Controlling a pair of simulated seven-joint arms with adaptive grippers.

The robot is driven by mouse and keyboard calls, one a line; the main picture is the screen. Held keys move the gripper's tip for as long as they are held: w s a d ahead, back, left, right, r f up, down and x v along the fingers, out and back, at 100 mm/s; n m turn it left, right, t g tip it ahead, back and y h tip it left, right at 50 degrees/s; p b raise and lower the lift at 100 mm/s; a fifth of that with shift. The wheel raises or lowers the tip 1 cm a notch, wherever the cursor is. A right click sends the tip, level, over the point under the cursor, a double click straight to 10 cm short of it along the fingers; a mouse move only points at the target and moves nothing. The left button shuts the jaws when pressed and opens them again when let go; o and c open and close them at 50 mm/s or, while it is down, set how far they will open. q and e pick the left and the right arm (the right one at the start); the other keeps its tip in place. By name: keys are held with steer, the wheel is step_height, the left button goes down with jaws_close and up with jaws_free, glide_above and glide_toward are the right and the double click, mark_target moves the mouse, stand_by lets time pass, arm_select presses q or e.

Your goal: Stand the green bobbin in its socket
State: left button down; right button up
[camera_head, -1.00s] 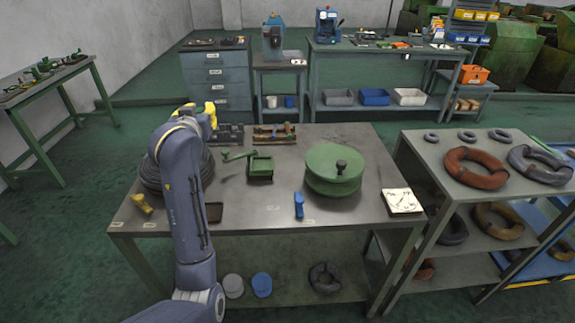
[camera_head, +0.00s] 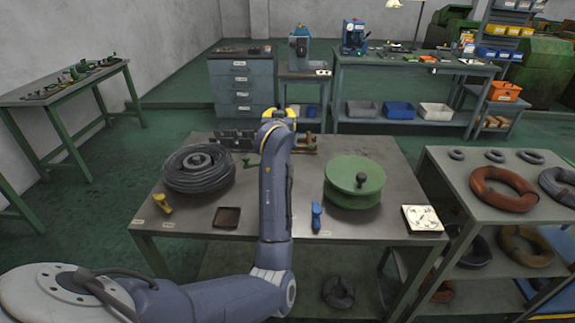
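A large green flanged bobbin (camera_head: 340,187) with a dark knob on top rests flat on the right part of the grey workbench (camera_head: 390,232). My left arm comes in from the lower left and rises across the middle of the bench, left of the bobbin. Its yellow-marked far end is over the back of the bench. The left gripper's fingers are hidden behind the arm. My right gripper is out of the picture. I cannot pick out the socket. A small green cranked device (camera_head: 252,160) is mostly hidden behind my arm.
A dark cable coil (camera_head: 185,181), a yellow tool (camera_head: 162,203) and a dark tray (camera_head: 227,217) lie left of my arm. A blue tool (camera_head: 316,216) and a white dial plate (camera_head: 422,219) lie near the bobbin. A shelf (camera_head: 455,190) with rings stands at right.

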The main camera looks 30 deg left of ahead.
arm_select(q)
step_height(320, 180, down, 17)
steer(key=shift+f, duration=0.1)
stand_by(0.6)
steer(key=shift+f, duration=0.15)
steer(key=c, duration=1.2)
jaws_free()
steer(key=shift+s, duration=0.1)
steer(key=v, duration=1.2)
